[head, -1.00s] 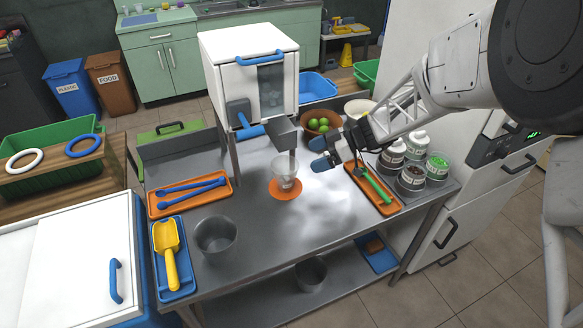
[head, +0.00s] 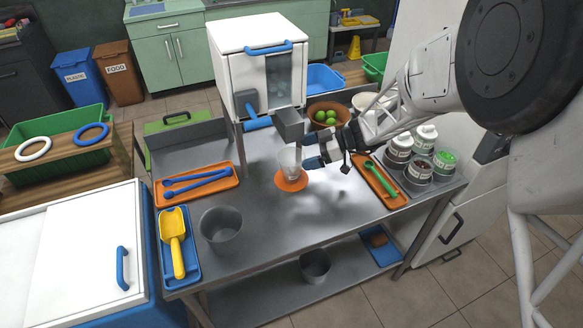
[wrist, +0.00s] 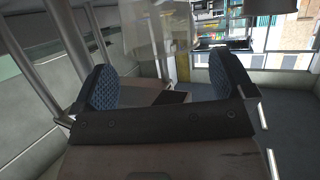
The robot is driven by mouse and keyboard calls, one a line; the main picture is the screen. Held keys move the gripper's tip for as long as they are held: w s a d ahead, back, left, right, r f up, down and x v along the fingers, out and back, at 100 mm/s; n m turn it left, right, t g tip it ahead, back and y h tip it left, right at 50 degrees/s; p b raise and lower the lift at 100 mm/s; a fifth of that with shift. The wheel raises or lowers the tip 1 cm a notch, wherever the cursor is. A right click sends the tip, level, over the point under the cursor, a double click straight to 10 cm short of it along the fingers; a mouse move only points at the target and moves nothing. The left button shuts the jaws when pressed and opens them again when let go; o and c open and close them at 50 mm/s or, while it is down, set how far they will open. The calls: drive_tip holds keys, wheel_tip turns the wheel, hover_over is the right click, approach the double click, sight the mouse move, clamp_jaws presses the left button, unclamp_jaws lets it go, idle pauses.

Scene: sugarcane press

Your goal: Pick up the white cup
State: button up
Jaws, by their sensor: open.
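The white cup (head: 289,160) looks translucent and stands upright on a round orange coaster (head: 290,180) on the metal table, under the press spout. My gripper (head: 313,152) is open, just to the right of the cup, with its blue fingertips pointing at it. In the wrist view my gripper (wrist: 165,84) shows two blue padded fingers spread apart with nothing between them. A pale see-through shape, seemingly the cup (wrist: 158,32), is ahead of the fingers at the top. I cannot tell whether a fingertip touches it.
The white press (head: 255,75) and its grey spout (head: 290,128) stand close behind and above the cup. An orange tray (head: 381,185) with a green tool and several jars (head: 420,165) lie right. A metal pot (head: 221,228) stands front left. The table in front is clear.

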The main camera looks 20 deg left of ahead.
sight(281, 163)
drive_tip(key=shift+s+a, duration=0.1)
drive_tip(key=shift+a, duration=0.05)
drive_tip(key=shift+x, duration=2.6)
drive_tip(key=c, duration=0.8)
drive_tip(key=shift+r, duration=0.15)
drive_tip(key=shift+r, duration=0.2)
drive_tip(key=shift+s+d, duration=0.6)
drive_tip(key=shift+d, duration=0.1)
drive_tip(key=s+d, duration=3)
drive_tip(key=shift+s+d, duration=0.2)
drive_tip(key=shift+s, duration=0.05)
